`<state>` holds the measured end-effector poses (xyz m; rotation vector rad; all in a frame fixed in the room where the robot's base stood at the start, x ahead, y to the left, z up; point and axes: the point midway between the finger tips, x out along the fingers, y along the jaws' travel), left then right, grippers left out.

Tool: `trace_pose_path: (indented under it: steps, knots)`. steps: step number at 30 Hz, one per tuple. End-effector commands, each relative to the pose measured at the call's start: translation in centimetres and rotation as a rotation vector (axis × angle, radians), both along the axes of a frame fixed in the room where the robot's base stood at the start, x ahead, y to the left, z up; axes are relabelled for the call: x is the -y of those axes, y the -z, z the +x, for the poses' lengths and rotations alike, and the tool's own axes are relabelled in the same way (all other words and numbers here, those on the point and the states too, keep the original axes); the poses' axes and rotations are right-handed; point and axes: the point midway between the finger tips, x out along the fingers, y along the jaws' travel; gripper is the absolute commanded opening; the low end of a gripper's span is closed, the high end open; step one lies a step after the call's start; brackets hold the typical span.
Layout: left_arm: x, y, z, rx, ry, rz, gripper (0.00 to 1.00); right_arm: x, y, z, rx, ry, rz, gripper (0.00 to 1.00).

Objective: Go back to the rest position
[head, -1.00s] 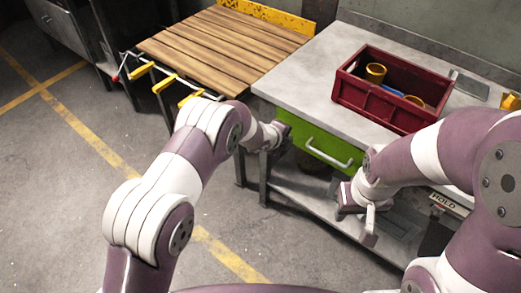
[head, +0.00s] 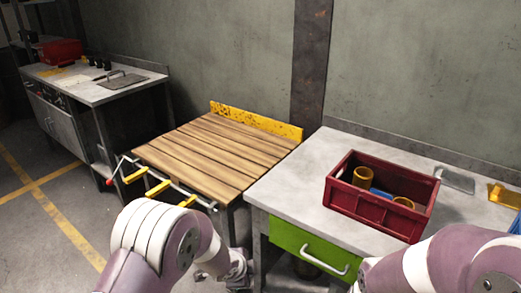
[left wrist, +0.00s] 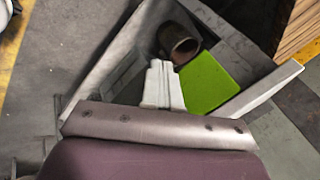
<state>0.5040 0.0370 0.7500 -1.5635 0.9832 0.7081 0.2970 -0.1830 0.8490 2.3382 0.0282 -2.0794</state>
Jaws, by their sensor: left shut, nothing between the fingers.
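My left gripper (head: 238,272) is at the bottom of the head view, beside the green drawer (head: 308,246) and below the slatted wooden table. In the left wrist view its pale fingers (left wrist: 162,86) are together with nothing between them. The green surface (left wrist: 208,80) shows just beyond them there, with a dark cylinder (left wrist: 179,43) close by; whether anything touches cannot be told. My right arm comes in at the lower right of the head view; its gripper is below the picture edge.
The grey workbench (head: 285,194) holds a red crate (head: 372,210) with yellow cylinders and a blue thing. The wooden-slat table (head: 215,150) has yellow-handled clamps (head: 158,188) at its front edge. A metal cabinet (head: 55,125) stands far left. Floor at left is clear.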

Motion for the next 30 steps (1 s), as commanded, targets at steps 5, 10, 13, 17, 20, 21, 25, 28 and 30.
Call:
trace_pose_path:
  steps: [5,10,13,17,20,21,25,28,30]
  knots:
    - [-8.3,-2.8,-9.5,-0.335,-0.778,-0.085,0.00,0.0,0.0,0.0,0.000,0.000,0.000,0.43]
    - [-12.4,-6.7,-18.6,-0.514,-1.322,-0.173,0.00,0.0,0.0,0.0,0.000,0.000,0.000,0.43]
    - [-14.5,-10.4,-21.0,-0.480,-1.498,-0.312,0.00,0.0,0.0,0.0,0.000,0.000,0.000,0.43]
    - [-14.6,-17.4,-20.8,-0.486,-1.496,-0.300,0.00,0.0,-7.4,0.1,0.002,0.000,0.000,0.43]
    - [-14.6,-20.7,-20.8,-0.486,-1.493,-0.298,0.00,0.0,-10.7,0.0,0.001,0.000,0.000,0.43]
    - [-14.6,-21.7,-20.8,-0.486,-1.492,-0.298,0.00,0.0,-11.8,0.0,0.001,0.000,0.000,0.43]
    - [-14.6,-23.9,-20.7,-0.485,-1.490,-0.297,0.00,0.0,-14.0,0.0,0.000,0.000,0.000,0.43]
    - [-14.6,-24.2,-20.7,-0.485,-1.490,-0.296,0.00,0.0,-14.2,0.0,0.000,0.000,0.000,0.43]
    - [-14.6,-23.9,-20.7,-0.485,-1.490,-0.296,0.00,0.0,-13.9,0.0,0.000,0.000,0.000,0.43]
